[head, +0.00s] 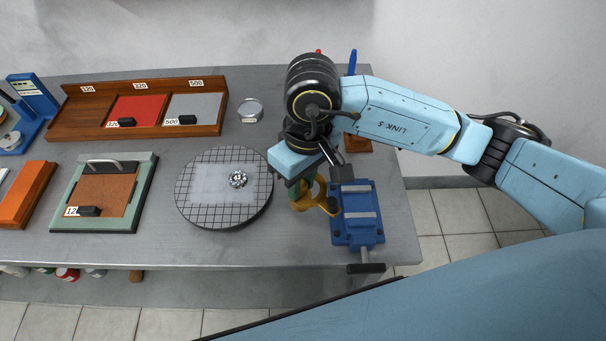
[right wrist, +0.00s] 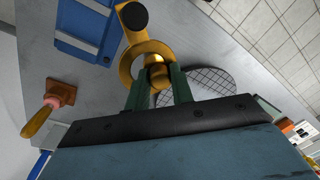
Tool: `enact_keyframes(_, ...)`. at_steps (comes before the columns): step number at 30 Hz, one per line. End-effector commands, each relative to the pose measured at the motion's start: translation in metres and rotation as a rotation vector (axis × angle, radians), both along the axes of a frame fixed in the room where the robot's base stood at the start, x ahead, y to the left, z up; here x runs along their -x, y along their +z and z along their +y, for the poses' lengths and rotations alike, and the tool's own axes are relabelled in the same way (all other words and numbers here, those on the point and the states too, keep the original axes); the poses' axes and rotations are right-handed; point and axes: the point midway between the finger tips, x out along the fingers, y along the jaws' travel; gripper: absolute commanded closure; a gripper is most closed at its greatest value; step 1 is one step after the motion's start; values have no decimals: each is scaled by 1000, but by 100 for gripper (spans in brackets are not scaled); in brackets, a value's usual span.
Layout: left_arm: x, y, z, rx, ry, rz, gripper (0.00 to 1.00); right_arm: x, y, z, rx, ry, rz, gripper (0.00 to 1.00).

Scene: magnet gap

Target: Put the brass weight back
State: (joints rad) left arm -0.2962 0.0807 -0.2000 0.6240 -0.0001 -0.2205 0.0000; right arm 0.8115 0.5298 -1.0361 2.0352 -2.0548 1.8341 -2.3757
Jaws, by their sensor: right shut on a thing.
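My right gripper (head: 302,190) is low over the table, between the round gridded plate and the blue vise. In the right wrist view its green fingers (right wrist: 159,92) are shut on the brass weight (right wrist: 157,74), a short golden cylinder. A yellow brass ring piece (right wrist: 128,70) with a black knob (right wrist: 133,16) curves beside and partly around the weight; I cannot tell whether they touch. In the head view the ring piece (head: 325,204) shows right of the fingers, and the weight is mostly hidden by the gripper. My left gripper is not in view.
The blue vise (head: 356,212) stands close on the right, near the table edge. The gridded round plate (head: 222,211) bears a silver part (head: 238,179). A wooden tool block (head: 357,143) is behind my arm. A green-framed tray (head: 59,218) and wooden rack (head: 75,123) lie left.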

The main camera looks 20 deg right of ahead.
Motion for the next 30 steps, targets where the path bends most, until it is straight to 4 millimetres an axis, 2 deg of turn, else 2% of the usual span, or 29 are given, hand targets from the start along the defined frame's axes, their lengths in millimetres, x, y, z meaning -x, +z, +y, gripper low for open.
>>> enact_keyframes(16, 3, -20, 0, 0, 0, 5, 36, 0, -54, 0, -1, -3, 0, 100)
enact_keyframes(22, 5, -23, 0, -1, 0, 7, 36, -1, -63, 0, -1, -2, -2, 100)
enact_keyframes(30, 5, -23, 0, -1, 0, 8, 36, -1, -63, 0, -1, -2, -2, 100)
